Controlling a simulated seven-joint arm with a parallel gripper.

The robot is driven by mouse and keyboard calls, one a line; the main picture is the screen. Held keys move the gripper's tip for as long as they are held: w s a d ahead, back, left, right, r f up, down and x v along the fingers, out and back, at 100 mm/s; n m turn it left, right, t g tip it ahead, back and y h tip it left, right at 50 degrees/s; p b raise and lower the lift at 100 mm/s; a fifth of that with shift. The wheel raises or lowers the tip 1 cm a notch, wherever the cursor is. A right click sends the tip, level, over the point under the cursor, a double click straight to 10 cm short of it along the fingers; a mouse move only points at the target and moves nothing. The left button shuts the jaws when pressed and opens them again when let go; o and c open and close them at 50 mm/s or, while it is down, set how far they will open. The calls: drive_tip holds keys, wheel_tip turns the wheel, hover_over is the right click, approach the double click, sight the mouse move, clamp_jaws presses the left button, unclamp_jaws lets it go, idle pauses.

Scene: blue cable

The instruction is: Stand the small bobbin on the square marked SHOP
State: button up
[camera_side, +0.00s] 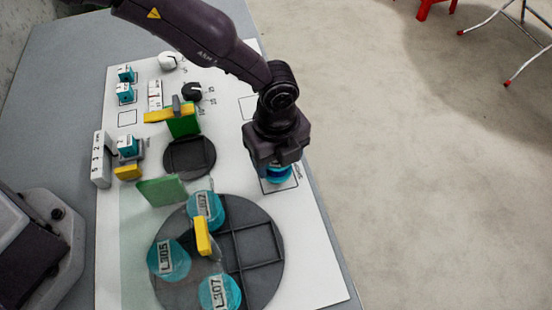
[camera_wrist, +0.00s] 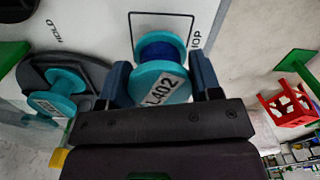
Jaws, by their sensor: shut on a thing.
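My gripper (camera_wrist: 160,78) is shut on a teal bobbin (camera_wrist: 161,82) wound with blue cable and labelled L402, with one finger on each side of it. In the side view my gripper (camera_side: 277,163) points down at the right edge of the white board, and the bobbin (camera_side: 279,175) shows just beneath it. The bobbin is within or just above the outlined square marked SHOP (camera_wrist: 162,13); the square also shows around it in the side view (camera_side: 292,186). I cannot tell whether its base touches the board.
A large dark turntable (camera_side: 262,222) holds several teal bobbins, including L305 (camera_side: 168,260) and L307 (camera_side: 220,292). A smaller dark disc (camera_side: 190,158) has an upright green panel (camera_side: 183,122) behind it. Another outlined square (camera_side: 249,107) is empty. The board's edge lies close on the right.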

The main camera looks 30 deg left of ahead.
drive_tip(key=shift+f, duration=0.9)
drive_tip(key=shift+f, duration=0.15)
drive_tip(key=o, duration=1)
wheel_tip(320, 180, up, 12)
drive_tip(key=shift+r, duration=0.2)
